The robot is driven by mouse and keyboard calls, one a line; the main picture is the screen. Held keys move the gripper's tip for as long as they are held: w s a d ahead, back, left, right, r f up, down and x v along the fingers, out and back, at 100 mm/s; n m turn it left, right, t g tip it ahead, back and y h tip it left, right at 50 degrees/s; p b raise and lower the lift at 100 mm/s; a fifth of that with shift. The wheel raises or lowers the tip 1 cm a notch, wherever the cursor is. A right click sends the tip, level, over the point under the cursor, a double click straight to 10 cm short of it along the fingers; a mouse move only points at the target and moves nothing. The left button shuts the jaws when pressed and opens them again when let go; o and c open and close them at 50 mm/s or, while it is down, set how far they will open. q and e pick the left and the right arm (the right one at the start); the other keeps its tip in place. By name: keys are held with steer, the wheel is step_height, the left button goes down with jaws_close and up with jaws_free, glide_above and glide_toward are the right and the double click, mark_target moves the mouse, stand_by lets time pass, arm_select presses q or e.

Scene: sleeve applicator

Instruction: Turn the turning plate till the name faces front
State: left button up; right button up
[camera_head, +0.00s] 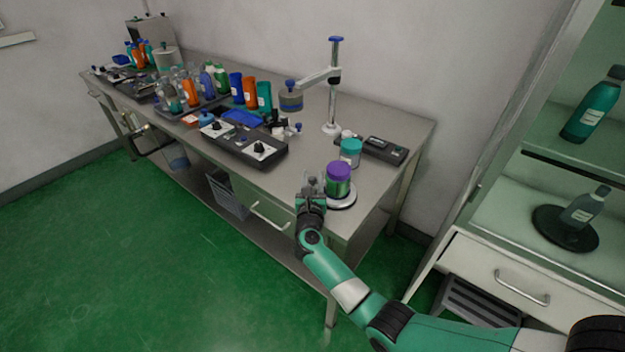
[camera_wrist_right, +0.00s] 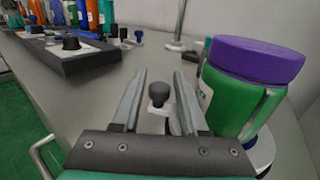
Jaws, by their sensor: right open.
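The turning plate (camera_head: 346,203) is a white disc near the front right corner of the bench. A green jar with a purple lid (camera_head: 338,180) stands upright on it. In the right wrist view the jar (camera_wrist_right: 232,100) is at the right, with part of a white label (camera_wrist_right: 205,94) on its left side; I cannot read a name. My right gripper (camera_head: 311,187) is left of the jar, open. In the right wrist view, a small black knob (camera_wrist_right: 158,93) on a pale mount shows between its fingers, not gripped. My left gripper is not in view.
A teal jar with a white lid (camera_head: 350,151) and a dark device (camera_head: 385,149) stand behind the plate. A post stand (camera_head: 334,90) rises farther back. A shelf cabinet (camera_head: 520,220) stands right.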

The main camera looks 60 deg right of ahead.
jaws_close()
stand_by(1.3)
